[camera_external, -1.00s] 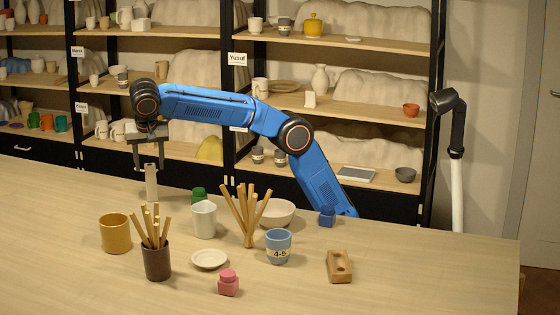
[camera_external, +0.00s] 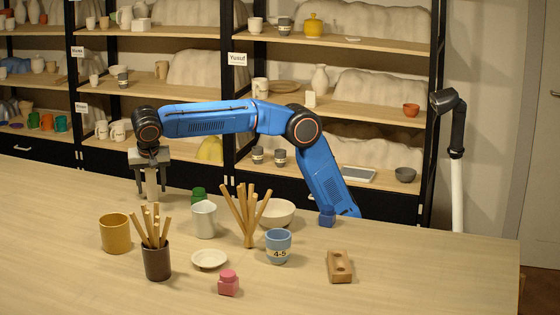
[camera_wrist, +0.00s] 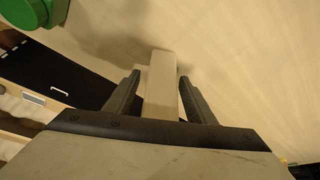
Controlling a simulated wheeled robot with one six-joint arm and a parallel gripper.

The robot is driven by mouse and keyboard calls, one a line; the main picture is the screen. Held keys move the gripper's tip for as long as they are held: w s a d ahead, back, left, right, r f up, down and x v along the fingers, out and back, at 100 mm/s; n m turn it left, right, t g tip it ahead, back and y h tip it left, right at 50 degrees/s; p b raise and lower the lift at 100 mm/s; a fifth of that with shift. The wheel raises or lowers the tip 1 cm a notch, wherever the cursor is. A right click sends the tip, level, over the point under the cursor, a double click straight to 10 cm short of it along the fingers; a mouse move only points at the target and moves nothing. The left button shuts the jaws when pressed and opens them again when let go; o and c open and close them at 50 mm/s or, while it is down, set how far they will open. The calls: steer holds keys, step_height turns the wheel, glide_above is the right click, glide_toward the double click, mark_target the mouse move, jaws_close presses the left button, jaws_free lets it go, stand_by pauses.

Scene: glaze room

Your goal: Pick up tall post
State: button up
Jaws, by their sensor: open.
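The tall post (camera_external: 152,187) is a slim, pale upright block standing on the table at the far left, behind the mustard mug. My gripper (camera_external: 153,187) is above it, pointing down, with one finger on each side of the post's upper part. In the wrist view, the post (camera_wrist: 161,82) rises between the two open fingers of my gripper (camera_wrist: 160,88). Narrow gaps show beside the post, so the fingers appear apart from it.
A green jar (camera_external: 198,195) and a white cup (camera_external: 204,220) stand right of the post. A mustard mug (camera_external: 115,233) and a dark cup of sticks (camera_external: 157,262) stand in front. The table's left side (camera_external: 45,225) is clear.

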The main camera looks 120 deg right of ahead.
steer(key=shift+d+f, duration=0.1)
steer(key=shift+f, duration=0.2)
steer(key=shift+c, duration=0.3)
jaws_close()
steer(key=shift+r, duration=0.15)
